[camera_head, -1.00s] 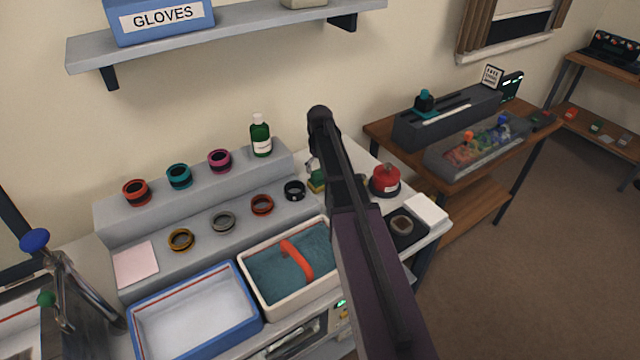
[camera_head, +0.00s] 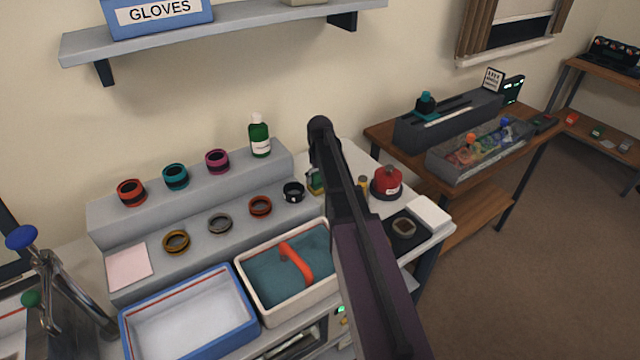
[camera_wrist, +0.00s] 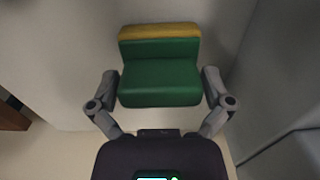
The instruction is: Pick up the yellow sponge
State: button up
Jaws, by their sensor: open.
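The yellow sponge (camera_wrist: 158,31) shows in the wrist view as a yellow strip along the far edge of a green stepped block (camera_wrist: 160,82). I cannot tell whether the green block is part of the sponge or a separate holder. In the head view the green block (camera_head: 314,183) is small and mostly hidden behind my arm. My gripper (camera_wrist: 161,76) is open, with one finger on each side of the green block. Gaps show beside the fingers, and nothing is gripped. In the head view my arm hides the gripper's fingers.
A red container (camera_head: 387,184) and a small yellowish bottle (camera_head: 362,186) stand right of my arm. A black lens ring (camera_head: 293,192) and a green bottle (camera_head: 260,138) are to the left. A grey wall (camera_wrist: 290,80) runs along the right in the wrist view.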

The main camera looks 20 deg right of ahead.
jog(key=c, duration=0.8)
jog(key=shift+r, duration=0.1)
notch_tip(320, 180, up, 10)
jog(key=p, duration=1)
dwell(0.3)
jog(key=o, duration=0.5)
jog(key=c, duration=0.4)
notch_tip(320, 180, up, 13)
jog(key=p, duration=1.3)
